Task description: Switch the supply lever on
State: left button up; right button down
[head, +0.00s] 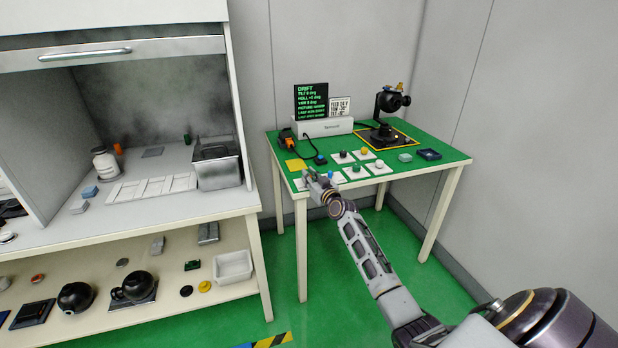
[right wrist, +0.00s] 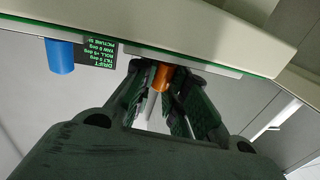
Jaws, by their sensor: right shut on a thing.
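My right gripper (head: 313,180) is at the front left edge of the green-topped table (head: 440,155), over a row of white plates with small controls. In the right wrist view, which looks upside down, its two dark fingers (right wrist: 160,100) are closed around a short orange-brown post (right wrist: 162,76) with a pale metal part beside it. This post stands on a white plate and appears to be the supply lever; its on or off position cannot be read. In the head view the gripper hides it. My left gripper is not in view.
A blue cylinder (right wrist: 60,56) stands beside the gripped post in the right wrist view. Behind the plates are a black screen with green text (head: 312,98) and a black gimbal camera (head: 391,101). A workbench with a hood (head: 160,214) stands to the left.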

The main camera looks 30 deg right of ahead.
jog(key=shift+d+r, duration=0.25)
jog(key=shift+d, duration=0.25)
jog(key=c, duration=1.4)
grip_release()
jog(key=shift+s+d+f, duration=0.1)
jog(key=shift+d, duration=0.05)
jog(key=shift+a+f, duration=0.15)
jog(key=shift+a, duration=0.2)
jog(key=shift+s+a, duration=0.15)
jog(key=shift+s, duration=1.55)
jog(key=shift+s+a, duration=0.15)
jog(key=shift+s, duration=1.95)
jog(key=shift+s+a, duration=0.1)
jog(key=shift+s, duration=2)
